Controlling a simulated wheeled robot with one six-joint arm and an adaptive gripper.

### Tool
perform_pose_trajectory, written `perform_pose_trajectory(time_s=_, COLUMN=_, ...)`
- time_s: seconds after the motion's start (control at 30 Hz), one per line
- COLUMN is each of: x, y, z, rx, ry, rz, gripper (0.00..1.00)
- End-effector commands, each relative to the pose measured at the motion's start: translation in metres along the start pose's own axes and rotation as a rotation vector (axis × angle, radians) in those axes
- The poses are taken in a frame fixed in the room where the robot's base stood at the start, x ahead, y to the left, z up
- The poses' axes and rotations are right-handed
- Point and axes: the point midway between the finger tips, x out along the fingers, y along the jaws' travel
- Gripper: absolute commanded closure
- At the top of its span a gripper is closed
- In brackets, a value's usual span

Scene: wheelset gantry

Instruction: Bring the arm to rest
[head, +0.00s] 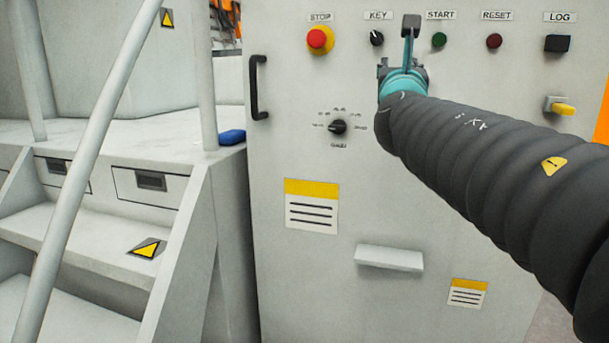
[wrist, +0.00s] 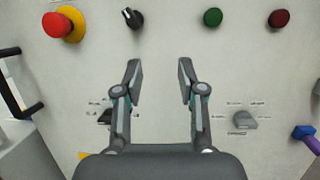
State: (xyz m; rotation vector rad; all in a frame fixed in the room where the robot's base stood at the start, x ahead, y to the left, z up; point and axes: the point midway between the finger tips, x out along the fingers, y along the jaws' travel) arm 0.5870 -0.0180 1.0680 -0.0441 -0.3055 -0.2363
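My gripper (head: 408,42) is raised in front of the upper part of the grey control cabinet (head: 400,200), between the key switch and the green start button in the head view. In the wrist view my gripper (wrist: 158,78) has its two fingers apart with nothing between them, and bare panel shows behind the gap. My arm, in a dark ribbed sleeve, reaches in from the right of the head view. Whether the fingertips touch the panel cannot be told.
A black handle (head: 258,88) and small shelf (head: 389,258) stick out. Stairs with a handrail (head: 100,140) stand left.

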Motion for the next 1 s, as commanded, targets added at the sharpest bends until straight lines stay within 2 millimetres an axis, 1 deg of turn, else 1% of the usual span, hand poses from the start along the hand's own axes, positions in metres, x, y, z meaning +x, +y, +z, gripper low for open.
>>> perform_pose_trajectory(time_s=0.03, x=-0.002, y=-0.006, z=-0.013, rx=0.100, ry=0.028, rz=-0.031, gripper=0.60)
perform_pose_trajectory(time_s=0.17, x=-0.013, y=-0.028, z=-0.048, rx=0.405, ry=0.097, rz=-0.146, gripper=0.60)
perform_pose_trajectory(time_s=0.23, x=-0.023, y=-0.041, z=-0.068, rx=0.572, ry=0.133, rz=-0.223, gripper=0.60)
perform_pose_trajectory(time_s=0.37, x=-0.049, y=-0.063, z=-0.107, rx=0.868, ry=0.190, rz=-0.385, gripper=0.60)
perform_pose_trajectory(time_s=0.47, x=-0.074, y=-0.077, z=-0.138, rx=1.080, ry=0.226, rz=-0.524, gripper=0.60)
perform_pose_trajectory(time_s=0.5, x=-0.086, y=-0.082, z=-0.150, rx=1.162, ry=0.238, rz=-0.585, gripper=0.60)
perform_pose_trajectory(time_s=0.57, x=-0.104, y=-0.088, z=-0.168, rx=1.280, ry=0.253, rz=-0.677, gripper=0.60)
perform_pose_trajectory(time_s=0.6, x=-0.117, y=-0.091, z=-0.180, rx=1.357, ry=0.263, rz=-0.741, gripper=0.60)
perform_pose_trajectory(time_s=0.67, x=-0.138, y=-0.095, z=-0.197, rx=1.468, ry=0.275, rz=-0.842, gripper=0.60)
perform_pose_trajectory(time_s=0.73, x=-0.164, y=-0.097, z=-0.217, rx=1.590, ry=0.286, rz=-0.963, gripper=0.60)
perform_pose_trajectory(time_s=0.87, x=-0.214, y=-0.095, z=-0.249, rx=1.795, ry=0.299, rz=-1.202, gripper=0.60)
perform_pose_trajectory(time_s=0.9, x=-0.231, y=-0.092, z=-0.258, rx=1.853, ry=0.300, rz=-1.280, gripper=0.60)
perform_pose_trajectory(time_s=0.97, x=-0.256, y=-0.088, z=-0.270, rx=1.935, ry=0.303, rz=-1.397, gripper=0.60)
perform_pose_trajectory(time_s=1.0, x=-0.272, y=-0.084, z=-0.277, rx=1.985, ry=0.304, rz=-1.476, gripper=0.60)
